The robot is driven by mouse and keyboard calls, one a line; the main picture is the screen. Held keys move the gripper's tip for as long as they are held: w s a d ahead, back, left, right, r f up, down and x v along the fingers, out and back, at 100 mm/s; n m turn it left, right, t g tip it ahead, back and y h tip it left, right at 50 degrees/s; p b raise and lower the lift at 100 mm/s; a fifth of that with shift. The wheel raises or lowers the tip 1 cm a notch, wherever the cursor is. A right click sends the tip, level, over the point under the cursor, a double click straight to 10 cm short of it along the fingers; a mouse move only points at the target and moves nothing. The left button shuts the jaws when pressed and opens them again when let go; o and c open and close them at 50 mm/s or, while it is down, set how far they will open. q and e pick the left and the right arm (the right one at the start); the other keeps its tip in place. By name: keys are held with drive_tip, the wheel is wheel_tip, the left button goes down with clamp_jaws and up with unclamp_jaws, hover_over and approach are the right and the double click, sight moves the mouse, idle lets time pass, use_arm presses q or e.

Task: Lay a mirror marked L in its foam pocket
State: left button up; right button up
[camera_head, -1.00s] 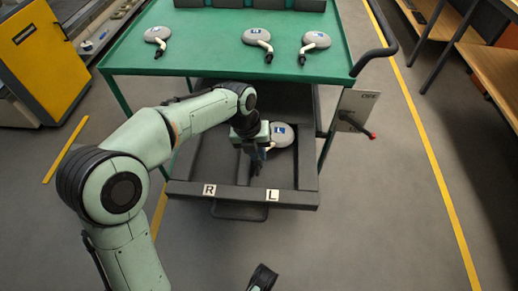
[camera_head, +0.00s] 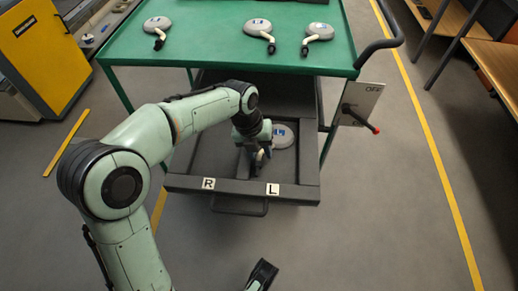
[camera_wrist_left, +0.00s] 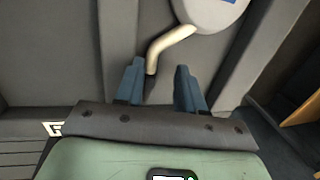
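A grey oval mirror (camera_head: 284,137) with a blue-and-white label lies in the right-hand part of the pulled-out foam drawer (camera_head: 212,150), behind the L plate (camera_head: 272,189). Its label is too small to read. My left gripper (camera_head: 259,160) is low in the drawer at the mirror's stem. In the left wrist view the two blue fingers (camera_wrist_left: 160,85) stand apart, with the pale stem (camera_wrist_left: 168,43) reaching to the gap between them; the mirror head (camera_wrist_left: 210,12) is cut off at the top. My right gripper (camera_head: 262,275) shows only partly at the bottom edge.
The green cart top (camera_head: 205,45) above the drawer carries three more mirrors (camera_head: 157,25), (camera_head: 258,28), (camera_head: 319,31). An R plate (camera_head: 208,184) marks the drawer's left side. A panel with a red-tipped lever (camera_head: 362,118) stands at right. The floor in front is clear.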

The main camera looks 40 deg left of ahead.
use_arm(q)
drive_tip(key=shift+s+a+f, duration=0.1)
drive_tip(key=shift+s+a, duration=0.05)
drive_tip(key=shift+a, duration=0.15)
drive_tip(key=shift+r, duration=0.2)
drive_tip(key=p+v, duration=0.4)
drive_tip(key=v, duration=0.9)
drive_tip(key=shift+d, duration=0.2)
use_arm(e)
wheel_tip(320, 180, up, 6)
drive_tip(key=a, duration=0.2)
drive_tip(key=shift+w+a+r, duration=0.15)
drive_tip(key=shift+w+a, duration=0.05)
drive_tip(key=shift+a, duration=0.05)
